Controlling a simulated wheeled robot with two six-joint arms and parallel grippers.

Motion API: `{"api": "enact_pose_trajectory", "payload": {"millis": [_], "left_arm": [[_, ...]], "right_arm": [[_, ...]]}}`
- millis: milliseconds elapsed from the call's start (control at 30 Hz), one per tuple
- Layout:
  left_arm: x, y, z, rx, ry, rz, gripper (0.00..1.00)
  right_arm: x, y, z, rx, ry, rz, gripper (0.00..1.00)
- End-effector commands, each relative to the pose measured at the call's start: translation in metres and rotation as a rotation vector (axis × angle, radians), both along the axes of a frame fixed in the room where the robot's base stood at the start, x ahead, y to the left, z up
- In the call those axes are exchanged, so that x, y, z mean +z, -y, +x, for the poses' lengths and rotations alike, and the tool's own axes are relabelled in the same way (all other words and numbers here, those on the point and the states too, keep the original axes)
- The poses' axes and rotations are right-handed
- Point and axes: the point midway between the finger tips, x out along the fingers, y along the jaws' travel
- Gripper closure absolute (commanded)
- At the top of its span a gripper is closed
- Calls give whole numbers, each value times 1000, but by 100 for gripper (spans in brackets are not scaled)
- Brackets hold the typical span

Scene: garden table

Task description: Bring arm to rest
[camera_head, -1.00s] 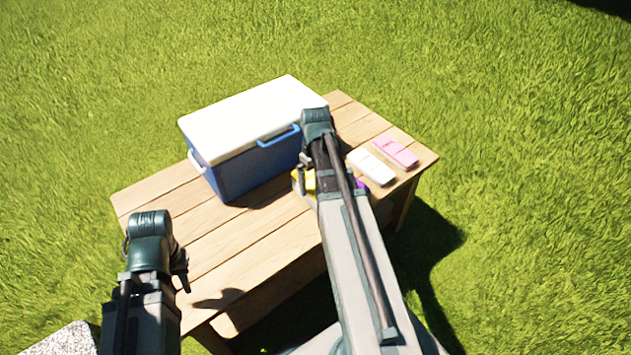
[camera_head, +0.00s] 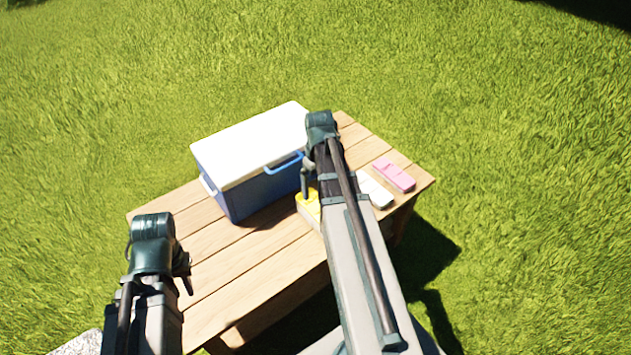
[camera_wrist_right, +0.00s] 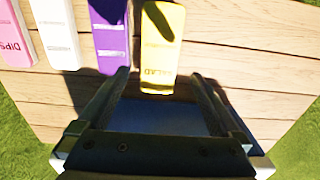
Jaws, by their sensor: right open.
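My right arm reaches over the table, and its gripper (camera_head: 306,182) points down beside the cooler's right end. In the right wrist view the gripper (camera_wrist_right: 158,78) has its two fingers wide apart with nothing held between them. A yellow box (camera_wrist_right: 162,50), with lettering that looks like SALAD, lies just beyond the fingertips. It also shows in the head view (camera_head: 309,209), partly behind my right arm. My left gripper (camera_head: 186,272) hangs over the table's near left side, mostly hidden behind its wrist; its jaws cannot be made out.
A blue cooler (camera_head: 262,190) with a white lid stands on the wooden table (camera_head: 240,268). Purple (camera_wrist_right: 112,40), white (camera_head: 374,190) and pink (camera_head: 394,175) boxes lie in a row right of the yellow one. The table's near left planks are clear. Grass surrounds it.

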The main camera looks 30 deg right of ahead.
Motion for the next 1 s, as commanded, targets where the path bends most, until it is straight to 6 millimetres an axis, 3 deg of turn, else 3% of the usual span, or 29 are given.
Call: {"api": "enact_pose_trajectory", "payload": {"millis": [267, 367, 467, 567, 800, 1000], "left_arm": [[3, 0, 0, 0, 0, 0, 73], [19, 0, 0, 0, 0, 0, 73], [50, 0, 0, 0, 0, 0, 73], [87, 0, 0, 0, 0, 0, 73], [166, 0, 0, 1, 0, 0, 73], [210, 0, 0, 1, 0, 0, 73]], "right_arm": [[3, -3, 0, 2, -1, 0, 0], [19, -22, 0, 19, -5, -2, 0], [50, -64, -1, 50, -13, -10, 0], [88, -118, -7, 90, -23, -23, 0], [166, -233, -43, 177, -39, -62, 0], [211, -294, -77, 230, -39, -89, 0]]}}
